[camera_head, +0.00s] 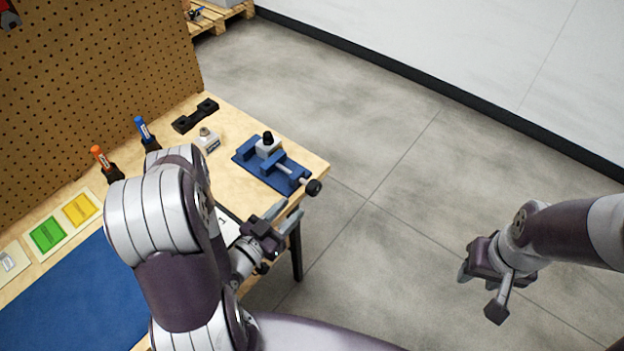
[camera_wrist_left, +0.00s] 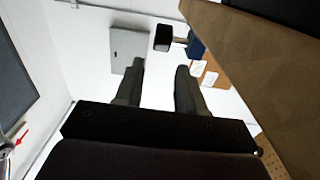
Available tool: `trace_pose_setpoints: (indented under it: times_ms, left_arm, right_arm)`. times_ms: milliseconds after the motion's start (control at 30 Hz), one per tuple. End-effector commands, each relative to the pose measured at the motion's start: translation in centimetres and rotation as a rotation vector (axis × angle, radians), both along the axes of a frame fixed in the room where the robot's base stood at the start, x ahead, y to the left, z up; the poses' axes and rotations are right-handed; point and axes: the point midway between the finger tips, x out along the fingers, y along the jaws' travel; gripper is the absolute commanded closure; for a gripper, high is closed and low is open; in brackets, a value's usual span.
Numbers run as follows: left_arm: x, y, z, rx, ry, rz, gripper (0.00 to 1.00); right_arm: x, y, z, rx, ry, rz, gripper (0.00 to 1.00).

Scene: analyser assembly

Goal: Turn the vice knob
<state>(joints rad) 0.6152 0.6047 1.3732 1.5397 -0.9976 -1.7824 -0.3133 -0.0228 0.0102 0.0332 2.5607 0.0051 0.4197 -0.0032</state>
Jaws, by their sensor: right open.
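The blue vice (camera_head: 284,172) sits on the corner of the wooden workbench and holds a light block with a black top. Its round black knob (camera_head: 313,187) sticks out past the bench edge. My left gripper (camera_head: 284,217) is beside the bench edge, nearer the camera than the knob and apart from it. In the left wrist view its two fingers (camera_wrist_left: 159,78) are spread with nothing between them. A dark knob-like part (camera_wrist_left: 163,38) shows just beyond the fingertips there, with blue behind it. My right gripper (camera_head: 480,291) is open and empty over the floor at the right.
A grey-white fitting (camera_head: 208,140) and a black bracket (camera_head: 195,115) lie behind the vice. Orange (camera_head: 104,163) and blue-handled (camera_head: 146,132) tools stand by the pegboard (camera_head: 95,85). The floor (camera_head: 400,215) right of the bench is clear.

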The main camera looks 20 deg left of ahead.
Motion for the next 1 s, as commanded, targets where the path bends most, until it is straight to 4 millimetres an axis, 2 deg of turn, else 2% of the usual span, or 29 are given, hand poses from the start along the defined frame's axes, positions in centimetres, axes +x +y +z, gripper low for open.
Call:
trace_pose_setpoints:
  times_ms: [200, 400, 600, 867, 900, 1000]
  left_arm:
    - [4.6, -1.8, 0.1, 0.001, -0.003, -0.007, 0.61]
    - [7.7, -2.8, 0.1, 0.002, -0.002, -0.003, 0.61]
    - [9.1, -3.3, 0.1, 0.001, -0.001, 0.001, 0.61]
    - [9.3, -3.3, 0.0, 0.0, 0.0, 0.001, 0.61]
    - [9.3, -3.3, 0.0, 0.0, 0.0, 0.001, 0.68]
    - [9.3, -3.3, 0.0, 0.0, 0.0, 0.001, 0.97]
  right_arm:
    - [0.0, 0.0, 0.4, 0.0, 0.0, 0.0, 0.57]
    - [0.0, 0.0, 0.5, 0.0, 0.0, 0.0, 0.57]
    - [0.0, 0.0, 0.5, 0.0, 0.0, 0.0, 0.57]
    - [0.0, 0.0, 0.5, 0.0, 0.0, 0.0, 0.57]
    - [0.0, 0.0, 0.5, 0.0, 0.0, 0.0, 0.57]
    - [0.0, 0.0, 0.5, 0.0, 0.0, 0.0, 0.57]
